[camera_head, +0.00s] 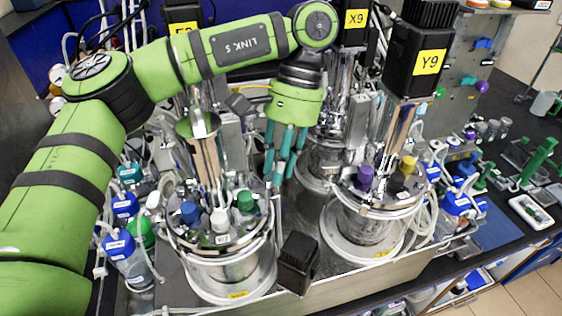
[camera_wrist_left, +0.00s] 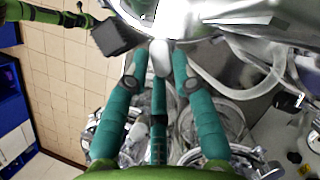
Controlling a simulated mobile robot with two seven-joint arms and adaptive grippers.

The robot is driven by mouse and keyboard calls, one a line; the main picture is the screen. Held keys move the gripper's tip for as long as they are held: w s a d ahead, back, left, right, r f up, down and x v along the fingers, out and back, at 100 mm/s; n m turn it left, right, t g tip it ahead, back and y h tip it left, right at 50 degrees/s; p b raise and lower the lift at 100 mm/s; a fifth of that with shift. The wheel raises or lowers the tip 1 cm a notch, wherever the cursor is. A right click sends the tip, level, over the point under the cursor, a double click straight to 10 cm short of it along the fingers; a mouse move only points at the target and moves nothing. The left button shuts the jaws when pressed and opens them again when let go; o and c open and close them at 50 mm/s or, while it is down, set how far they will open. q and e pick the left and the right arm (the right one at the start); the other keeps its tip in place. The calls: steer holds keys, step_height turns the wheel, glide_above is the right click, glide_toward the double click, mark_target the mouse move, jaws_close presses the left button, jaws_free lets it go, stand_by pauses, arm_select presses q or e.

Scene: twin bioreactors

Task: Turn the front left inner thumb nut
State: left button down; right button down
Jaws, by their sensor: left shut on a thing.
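My left gripper (camera_head: 276,178) has teal fingers that point down between the front left reactor and the front right reactor. It is close to the right rim of the front left reactor's lid (camera_head: 222,240). In the left wrist view the fingertips (camera_wrist_left: 158,62) close around a small, pale, rounded piece (camera_wrist_left: 161,56), which looks like the inner thumb nut. The nut lies at the edge of a shiny metal lid (camera_wrist_left: 225,15). In the head view the fingers and nearby fittings hide the nut. My right gripper does not show.
The left lid carries blue (camera_head: 190,212), white (camera_head: 220,220) and green (camera_head: 246,201) caps. The front right reactor (camera_head: 362,228) stands nearby with its Y9 motor (camera_head: 420,62). A black block (camera_head: 298,262) is at the front edge. Tubing and bottles crowd the left side.

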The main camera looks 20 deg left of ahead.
arm_select(q)
steer(key=shift+a, duration=0.1)
stand_by(0.7)
steer(key=c, duration=1.1)
jaws_free()
steer(key=shift+c, duration=0.2)
steer(key=shift+w+a+f, duration=0.1)
steer(key=shift+w+a, duration=0.05)
steer(key=shift+w, duration=0.05)
steer(key=v, duration=1.2)
steer(key=shift+w, duration=0.15)
